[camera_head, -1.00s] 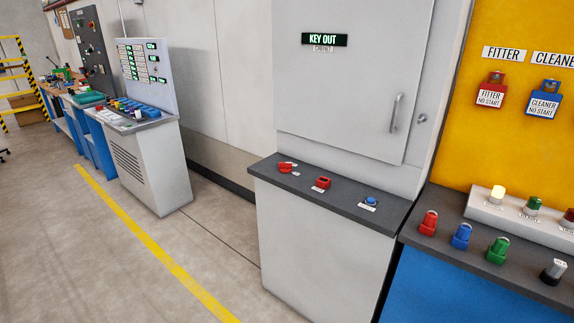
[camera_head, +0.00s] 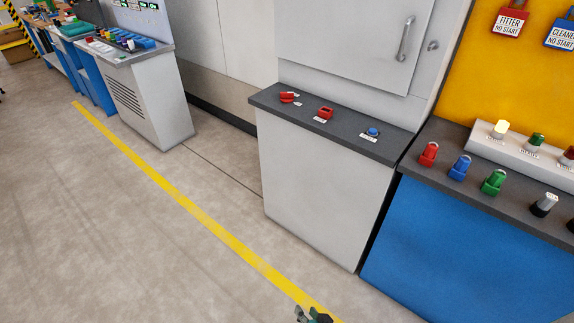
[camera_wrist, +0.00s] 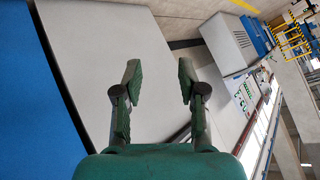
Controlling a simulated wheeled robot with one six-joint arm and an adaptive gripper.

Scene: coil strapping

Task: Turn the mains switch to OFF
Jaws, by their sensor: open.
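The grey cabinet (camera_head: 325,190) has a dark top (camera_head: 348,126) carrying a red rotary handle (camera_head: 289,97) at its left, a red block-like control (camera_head: 325,113) in the middle and a blue button (camera_head: 373,132) at the right. Their labels are too small to read; the red rotary handle looks most like the mains switch. My gripper (camera_head: 314,317) shows only at the bottom edge of the head view, well below and in front of the cabinet top. In the wrist view my gripper (camera_wrist: 158,72) is open and empty, its green fingers apart.
A blue bench (camera_head: 470,240) with red, blue and green padlocks (camera_head: 460,167) and a row of lamps stands at the right. A control console (camera_head: 135,85) stands at the back left. The floor along the yellow line (camera_head: 190,208) is clear.

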